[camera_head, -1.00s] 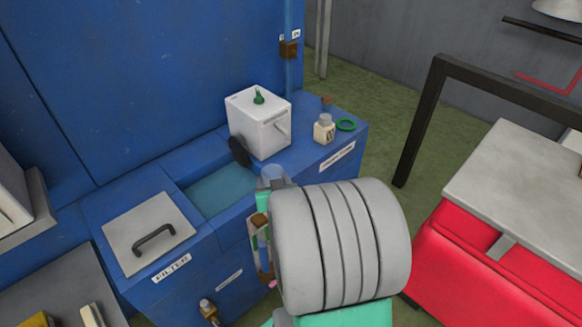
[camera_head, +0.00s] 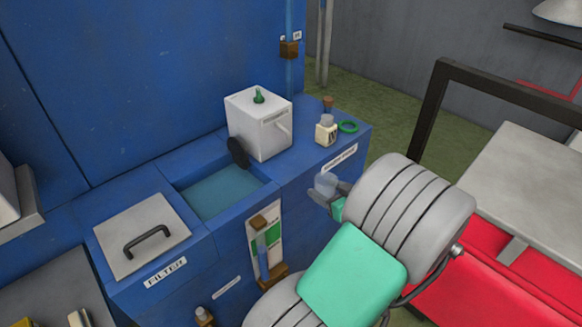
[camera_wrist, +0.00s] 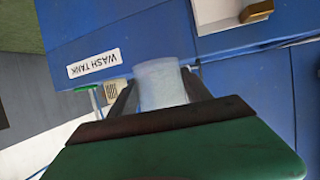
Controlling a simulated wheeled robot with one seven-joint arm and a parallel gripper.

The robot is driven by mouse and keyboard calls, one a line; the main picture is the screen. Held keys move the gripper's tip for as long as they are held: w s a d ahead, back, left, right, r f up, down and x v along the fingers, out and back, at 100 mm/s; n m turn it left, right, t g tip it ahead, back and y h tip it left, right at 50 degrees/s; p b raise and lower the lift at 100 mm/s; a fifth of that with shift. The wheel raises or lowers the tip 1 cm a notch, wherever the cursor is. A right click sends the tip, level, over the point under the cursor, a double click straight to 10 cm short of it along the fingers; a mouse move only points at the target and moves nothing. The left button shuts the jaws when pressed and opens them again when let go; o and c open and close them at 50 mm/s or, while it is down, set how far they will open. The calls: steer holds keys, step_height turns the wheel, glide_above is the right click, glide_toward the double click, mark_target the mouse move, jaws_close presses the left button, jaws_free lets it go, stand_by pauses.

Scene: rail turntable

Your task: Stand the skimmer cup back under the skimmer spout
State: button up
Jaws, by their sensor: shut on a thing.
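The skimmer cup is a small pale translucent cup (camera_head: 326,183), also large in the wrist view (camera_wrist: 160,82). My gripper (camera_head: 327,192) is shut on it, with one dark finger on each side of the cup in the wrist view (camera_wrist: 160,95). The cup looks roughly upright, in front of the blue wash tank's front edge near its label. The skimmer is a white box (camera_head: 252,125) with a green knob, standing on the tank top. Its pale spout (camera_head: 285,128) sticks out of the right side. The cup is apart from the spout, nearer the camera.
A small labelled bottle (camera_head: 326,132), a green ring (camera_head: 348,127) and a brown stopper (camera_head: 328,102) stand right of the skimmer. Open water (camera_head: 215,192) lies to its left, beside the filter lid (camera_head: 143,235). A red cart (camera_head: 470,265) and black frame (camera_head: 432,110) are at right.

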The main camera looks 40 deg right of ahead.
mark_target(291, 165)
steer(key=w, duration=0.6)
steer(key=w+d+p, duration=0.1)
steer(key=w, duration=0.4)
steer(key=w+d+p, duration=0.1)
steer(key=w, duration=0.5)
steer(key=shift+w+d+r, duration=0.1)
steer(key=shift+w+d, duration=0.15)
steer(key=shift+w, duration=0.05)
steer(key=shift+f, duration=0.45)
steer(key=o, duration=1.3)
steer(key=shift+r, duration=0.1)
